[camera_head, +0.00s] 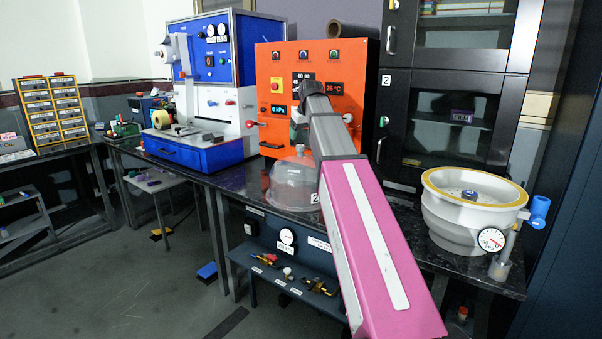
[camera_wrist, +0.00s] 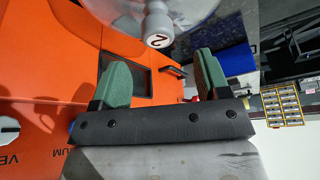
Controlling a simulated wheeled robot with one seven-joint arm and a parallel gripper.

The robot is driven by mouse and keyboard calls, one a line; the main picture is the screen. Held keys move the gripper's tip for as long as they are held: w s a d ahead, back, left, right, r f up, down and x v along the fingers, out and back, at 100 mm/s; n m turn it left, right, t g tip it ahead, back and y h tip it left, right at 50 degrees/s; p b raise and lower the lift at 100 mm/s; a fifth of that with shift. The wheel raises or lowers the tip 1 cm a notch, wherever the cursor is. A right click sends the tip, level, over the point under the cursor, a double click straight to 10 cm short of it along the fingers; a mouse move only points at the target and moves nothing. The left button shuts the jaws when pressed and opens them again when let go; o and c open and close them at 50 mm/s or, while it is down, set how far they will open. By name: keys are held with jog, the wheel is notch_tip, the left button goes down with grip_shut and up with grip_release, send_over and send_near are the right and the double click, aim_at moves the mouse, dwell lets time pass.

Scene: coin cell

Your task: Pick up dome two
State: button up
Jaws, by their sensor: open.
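Dome two is a clear dome (camera_head: 283,187) standing on the dark bench in front of the orange cabinet, marked with a 2 and partly hidden by my arm. Its pale knob shows just above it. In the wrist view the dome (camera_wrist: 195,12) is at the top, and its knob (camera_wrist: 158,25), also marked 2, lies beyond and roughly between my fingertips. My gripper (camera_wrist: 163,63) is open with green finger pads and nothing between them. In the head view it is mostly hidden behind my arm, with a bit of green showing above the knob.
The orange cabinet (camera_head: 270,65) stands close behind the dome. A white chamber with a yellow rim (camera_head: 453,222) and a gauge (camera_head: 491,239) stands at the right. A blue and white machine (camera_head: 215,125) is to the left. A lower shelf holds small fittings.

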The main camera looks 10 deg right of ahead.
aim_at(300, 145)
jog(key=shift+x, duration=3.05)
jog(key=shift+s, duration=0.15)
grip_shut()
